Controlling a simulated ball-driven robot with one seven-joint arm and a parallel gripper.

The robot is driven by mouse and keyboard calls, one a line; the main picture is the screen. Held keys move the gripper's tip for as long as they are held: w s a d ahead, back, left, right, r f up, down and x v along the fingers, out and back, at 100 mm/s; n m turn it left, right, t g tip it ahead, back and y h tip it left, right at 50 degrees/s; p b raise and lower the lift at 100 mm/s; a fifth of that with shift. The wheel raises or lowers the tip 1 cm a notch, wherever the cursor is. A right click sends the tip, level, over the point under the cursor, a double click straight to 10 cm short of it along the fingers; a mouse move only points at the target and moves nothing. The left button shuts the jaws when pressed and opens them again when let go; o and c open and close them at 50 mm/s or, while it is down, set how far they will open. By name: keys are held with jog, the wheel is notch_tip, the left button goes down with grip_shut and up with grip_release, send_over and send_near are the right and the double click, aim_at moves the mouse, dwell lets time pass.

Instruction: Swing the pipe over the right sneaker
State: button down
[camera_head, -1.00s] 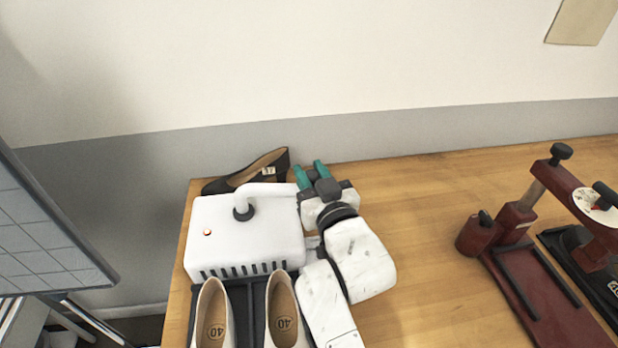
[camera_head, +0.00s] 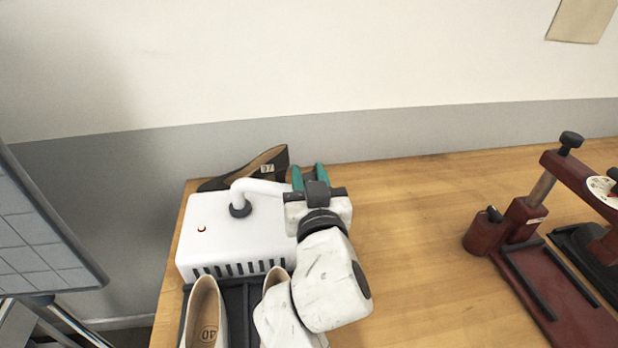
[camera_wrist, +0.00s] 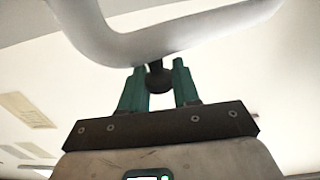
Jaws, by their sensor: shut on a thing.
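The white pipe (camera_head: 262,187) rises from a dark collar on top of a white dryer box (camera_head: 215,235) and bends to the right. My gripper (camera_head: 308,170), with teal fingers, is at the pipe's right end. In the wrist view my gripper (camera_wrist: 159,70) is shut on a dark round knob (camera_wrist: 157,80) just under the pipe (camera_wrist: 150,42). In front of the box are two beige pumps, not sneakers. The left shoe (camera_head: 206,312) is marked 40. The right shoe (camera_head: 274,277) is mostly hidden by my arm.
A dark shoe (camera_head: 255,170) marked 37 lies behind the box. A dark red press (camera_head: 525,220) stands on the right of the wooden table (camera_head: 420,230). The table between is clear. A grey gridded panel (camera_head: 40,235) stands at the left.

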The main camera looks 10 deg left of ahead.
jog(key=c, duration=0.9)
grip_release()
jog(key=shift+r, duration=0.1)
jog(key=shift+s, duration=0.1)
jog(key=b+v, duration=0.1)
jog(key=v, duration=0.9)
jog(key=shift+s, duration=0.3)
jog(key=shift+d, duration=0.1)
jog(key=shift+c, duration=0.3)
